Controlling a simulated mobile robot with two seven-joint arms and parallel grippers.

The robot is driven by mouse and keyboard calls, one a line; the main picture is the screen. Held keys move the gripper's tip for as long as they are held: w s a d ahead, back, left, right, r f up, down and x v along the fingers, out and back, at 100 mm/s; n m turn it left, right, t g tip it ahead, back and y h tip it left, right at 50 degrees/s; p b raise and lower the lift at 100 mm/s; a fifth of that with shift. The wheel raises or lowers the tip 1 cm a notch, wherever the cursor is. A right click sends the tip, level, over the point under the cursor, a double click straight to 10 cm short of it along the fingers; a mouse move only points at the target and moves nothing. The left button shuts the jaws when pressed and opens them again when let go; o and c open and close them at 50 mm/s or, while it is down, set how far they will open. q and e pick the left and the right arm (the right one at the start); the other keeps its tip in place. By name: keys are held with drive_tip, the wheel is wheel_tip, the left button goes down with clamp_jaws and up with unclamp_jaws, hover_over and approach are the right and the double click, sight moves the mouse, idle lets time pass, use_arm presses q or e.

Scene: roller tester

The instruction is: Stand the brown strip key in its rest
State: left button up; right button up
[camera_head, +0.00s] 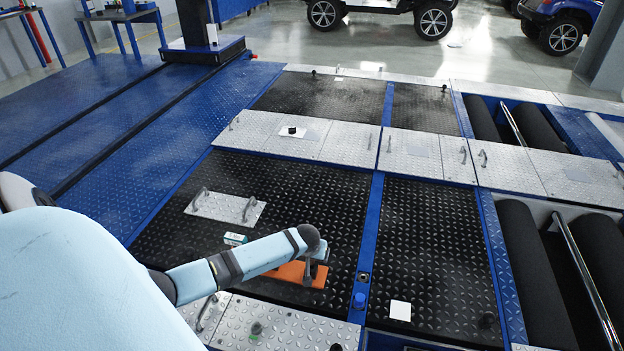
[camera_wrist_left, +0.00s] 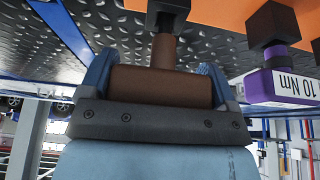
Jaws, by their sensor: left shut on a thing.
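My left gripper (camera_head: 318,251) is over the orange rest board (camera_head: 288,272) on the black tread-plate floor in the head view. In the left wrist view its two blue fingers (camera_wrist_left: 160,84) are shut on the thick handle of the brown strip key (camera_wrist_left: 162,88). The brown stem runs from the handle to a black block at the top edge, close to the orange board (camera_wrist_left: 225,20). I cannot tell whether this block is part of the key or of the rest. In the head view the gripper mostly hides the key. My right gripper is not in view.
A purple key marked 10 Nm (camera_wrist_left: 280,86) is at the board, right of the brown key. A white-green box (camera_head: 235,239) lies behind my left forearm. A silver plate with handles (camera_head: 225,207) lies farther back.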

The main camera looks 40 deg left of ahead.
use_arm(q)
drive_tip(key=shift+f+b, duration=0.35)
drive_tip(key=shift+f, duration=0.45)
drive_tip(key=o, duration=1.4)
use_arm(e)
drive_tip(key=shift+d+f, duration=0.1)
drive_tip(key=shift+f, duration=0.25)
use_arm(q)
drive_tip(key=shift+r, duration=0.25)
drive_tip(key=shift+s+d+r+p, duration=0.15)
drive_tip(key=shift+s+r+p, duration=0.1)
drive_tip(key=shift+r+p, duration=0.35)
drive_tip(key=shift+p+v, duration=0.3)
drive_tip(key=shift+v, duration=0.6)
drive_tip(key=p+v, duration=0.3)
drive_tip(key=v, duration=0.7)
drive_tip(key=shift+r, duration=0.15)
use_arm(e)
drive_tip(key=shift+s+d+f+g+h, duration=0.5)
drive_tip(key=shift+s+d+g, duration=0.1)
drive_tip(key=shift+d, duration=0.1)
use_arm(q)
drive_tip(key=shift+s, duration=0.15)
